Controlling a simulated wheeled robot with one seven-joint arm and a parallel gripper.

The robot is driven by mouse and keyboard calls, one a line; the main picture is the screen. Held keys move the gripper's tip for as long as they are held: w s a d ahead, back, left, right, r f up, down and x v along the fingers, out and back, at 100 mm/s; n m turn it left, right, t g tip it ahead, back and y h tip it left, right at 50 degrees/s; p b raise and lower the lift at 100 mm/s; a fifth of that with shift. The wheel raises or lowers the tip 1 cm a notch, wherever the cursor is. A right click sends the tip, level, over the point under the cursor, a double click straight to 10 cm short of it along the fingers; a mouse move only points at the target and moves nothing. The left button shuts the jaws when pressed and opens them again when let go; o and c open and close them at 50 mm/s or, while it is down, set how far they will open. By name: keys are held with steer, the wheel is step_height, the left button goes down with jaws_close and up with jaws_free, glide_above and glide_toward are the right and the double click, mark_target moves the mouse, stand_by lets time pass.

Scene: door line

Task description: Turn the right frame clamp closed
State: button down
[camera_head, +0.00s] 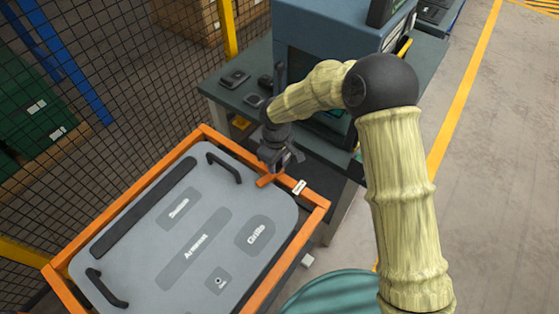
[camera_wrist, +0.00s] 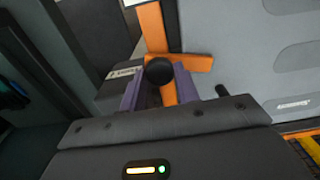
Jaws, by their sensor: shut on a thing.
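A grey door panel (camera_head: 150,240) lies in an orange frame (camera_head: 318,215). An orange clamp bar (camera_head: 268,181) is at the frame's upper right side, with its end reaching over the panel's edge. In the wrist view, the clamp (camera_wrist: 195,62) points right towards the panel (camera_wrist: 275,70) and has a round black knob (camera_wrist: 158,70). My gripper (camera_head: 281,163) is over the clamp. In the wrist view, its purple fingers (camera_wrist: 159,88) are on both sides of the knob, shut on it. The fingers and knob hide part of the clamp's pivot.
A white label (camera_head: 299,187) is beside the clamp. Two dark handles (camera_head: 224,168) (camera_head: 106,288) and a dark strip (camera_head: 145,208) are on the panel. A workbench (camera_head: 225,98) with a machine stands behind. A mesh fence (camera_head: 80,90) runs along the left. The floor at right is clear.

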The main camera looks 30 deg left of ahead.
steer(key=c, duration=1)
jaws_free()
steer(key=shift+c, duration=0.2)
steer(key=shift+r, duration=0.1)
step_height(320, 180, up, 17)
steer(key=b, duration=0.3)
steer(key=shift+r, duration=0.15)
